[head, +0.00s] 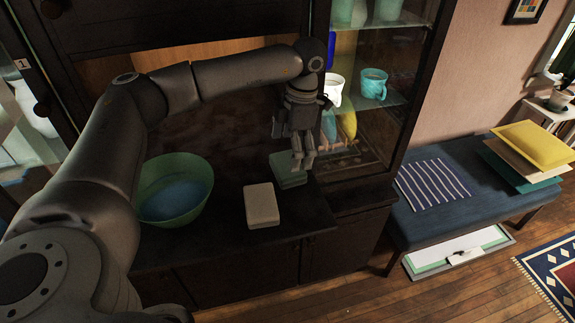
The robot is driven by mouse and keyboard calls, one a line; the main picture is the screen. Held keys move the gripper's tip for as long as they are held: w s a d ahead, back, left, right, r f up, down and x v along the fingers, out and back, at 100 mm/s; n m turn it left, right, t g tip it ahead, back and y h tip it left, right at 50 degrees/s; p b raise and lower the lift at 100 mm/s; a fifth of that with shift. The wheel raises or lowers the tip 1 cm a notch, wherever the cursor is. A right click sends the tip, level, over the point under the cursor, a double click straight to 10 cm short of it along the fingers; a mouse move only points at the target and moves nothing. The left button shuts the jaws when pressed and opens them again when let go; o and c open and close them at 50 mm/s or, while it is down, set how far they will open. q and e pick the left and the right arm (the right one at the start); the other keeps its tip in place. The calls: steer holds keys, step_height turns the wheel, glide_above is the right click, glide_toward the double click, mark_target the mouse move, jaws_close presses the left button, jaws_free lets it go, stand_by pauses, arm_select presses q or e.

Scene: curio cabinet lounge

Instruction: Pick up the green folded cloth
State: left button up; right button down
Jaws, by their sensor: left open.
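The green folded cloth (282,173) lies on the dark cabinet counter, toward its back right. My left gripper (303,166) points down over the right part of the cloth and hides some of it. The gripper is open, with its fingertips at or just above the cloth; I cannot tell whether they touch it. My right gripper is not in view.
A beige folded cloth (262,206) lies just in front of the green one. A green bowl (160,213) with something blue inside stands to the left. Glass shelves with a white mug (334,88) and a teal mug (373,84) are close on the right. A bench (405,226) stands further right.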

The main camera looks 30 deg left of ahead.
mark_target(288, 164)
arm_select(q)
steer(key=f+p, duration=0.2)
steer(key=f, duration=0.1)
steer(key=shift+s+a+f, duration=0.1)
steer(key=shift+s+f, duration=0.1)
steer(key=shift+s, duration=0.2)
steer(key=shift+f, duration=0.35)
steer(key=shift+a+f, duration=0.1)
steer(key=shift+f, duration=0.25)
steer(key=shift+c, duration=0.7)
steer(key=c, duration=0.6)
steer(key=shift+c, duration=0.2)
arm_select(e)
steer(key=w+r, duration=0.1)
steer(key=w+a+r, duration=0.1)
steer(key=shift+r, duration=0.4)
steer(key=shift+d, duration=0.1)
